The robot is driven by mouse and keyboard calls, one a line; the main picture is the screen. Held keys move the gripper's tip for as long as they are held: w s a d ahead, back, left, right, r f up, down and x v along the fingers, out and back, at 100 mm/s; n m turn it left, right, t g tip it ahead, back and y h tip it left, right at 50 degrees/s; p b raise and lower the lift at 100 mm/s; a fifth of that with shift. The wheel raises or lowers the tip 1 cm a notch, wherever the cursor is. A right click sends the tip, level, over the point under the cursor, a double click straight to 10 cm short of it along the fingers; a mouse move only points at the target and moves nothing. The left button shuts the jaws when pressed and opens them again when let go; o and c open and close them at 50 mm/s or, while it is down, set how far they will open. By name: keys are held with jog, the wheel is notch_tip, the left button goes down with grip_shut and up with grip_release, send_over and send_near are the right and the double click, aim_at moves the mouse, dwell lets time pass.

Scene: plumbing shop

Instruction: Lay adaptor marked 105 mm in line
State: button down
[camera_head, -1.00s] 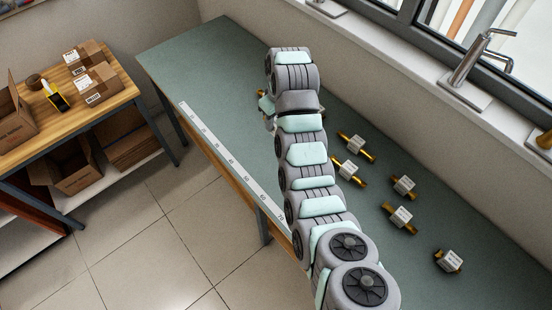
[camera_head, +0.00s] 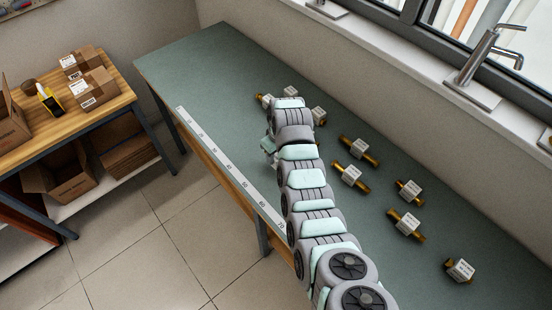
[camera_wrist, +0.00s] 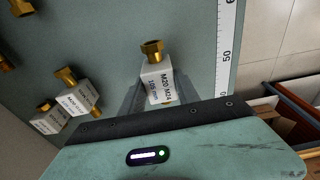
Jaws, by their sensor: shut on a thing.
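An adaptor with a white block and brass ends (camera_wrist: 156,80), marked "M20 M24 105 mm", sits between the fingers of my gripper (camera_wrist: 158,98) in the wrist view. My gripper is shut on it. Its upper brass end shows; its lower end is mostly hidden. I cannot tell whether it touches the bench. In the head view my arm hides the held adaptor. Two other adaptors (camera_wrist: 79,97) (camera_wrist: 50,118) lie to its left in the wrist view; their marks are too small to read surely.
A scale strip (camera_head: 230,165) runs along the green bench's (camera_head: 190,65) front edge. Several more adaptors (camera_head: 352,175) lie right of my arm, towards the window side. The bench's far left end is clear. A faucet (camera_head: 480,65) stands on the sill.

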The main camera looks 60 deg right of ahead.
jog(key=shift+f, duration=1.4)
jog(key=shift+f, duration=0.15)
jog(key=c, duration=0.9)
grip_release()
jog(key=r, duration=0.4)
jog(key=s+r, duration=0.1)
jog(key=r, duration=0.7)
jog(key=shift+s+a+r, duration=0.1)
jog(key=shift+s+a, duration=0.05)
jog(key=shift+a, duration=0.15)
